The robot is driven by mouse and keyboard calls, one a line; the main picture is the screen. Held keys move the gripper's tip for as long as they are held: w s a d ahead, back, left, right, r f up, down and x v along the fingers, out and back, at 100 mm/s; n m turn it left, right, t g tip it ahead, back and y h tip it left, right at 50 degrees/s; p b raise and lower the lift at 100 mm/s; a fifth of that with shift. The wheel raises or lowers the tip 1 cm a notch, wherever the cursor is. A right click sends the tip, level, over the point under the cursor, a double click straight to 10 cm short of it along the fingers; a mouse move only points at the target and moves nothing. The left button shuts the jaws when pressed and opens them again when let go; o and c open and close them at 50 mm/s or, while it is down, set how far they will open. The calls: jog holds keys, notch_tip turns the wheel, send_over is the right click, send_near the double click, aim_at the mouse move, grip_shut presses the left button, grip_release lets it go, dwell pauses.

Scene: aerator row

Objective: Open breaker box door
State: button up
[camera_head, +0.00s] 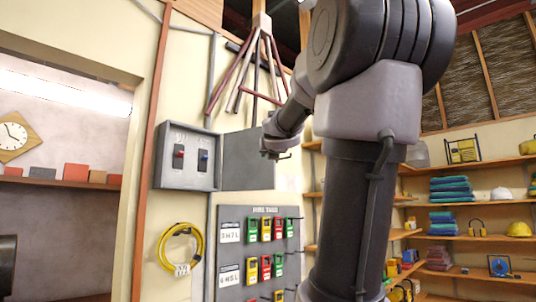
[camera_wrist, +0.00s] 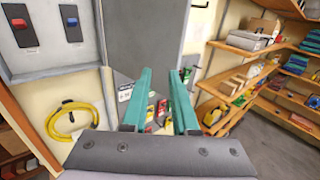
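The grey breaker box (camera_head: 187,157) is on the wall in the head view, with a red and a blue switch showing inside. Its flat grey door (camera_head: 247,160) is swung out to the right of the box, standing open. In the wrist view the box (camera_wrist: 50,40) is at upper left and the door (camera_wrist: 145,35) is at upper middle. My gripper (camera_head: 276,153) is by the door's right edge in the head view. In the wrist view its two teal fingers (camera_wrist: 163,75) are apart with nothing seen held between them. I cannot tell whether they touch the door.
A yellow cable coil (camera_head: 181,248) hangs below the box. A grey tag board (camera_head: 258,250) with several coloured tags is under the door. Shelves (camera_head: 475,238) with folded cloth and helmets fill the right side. Bare floor (camera_wrist: 262,145) shows at lower right in the wrist view.

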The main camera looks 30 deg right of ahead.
jog(key=shift+s+a, duration=0.25)
jog(key=shift+a, duration=0.05)
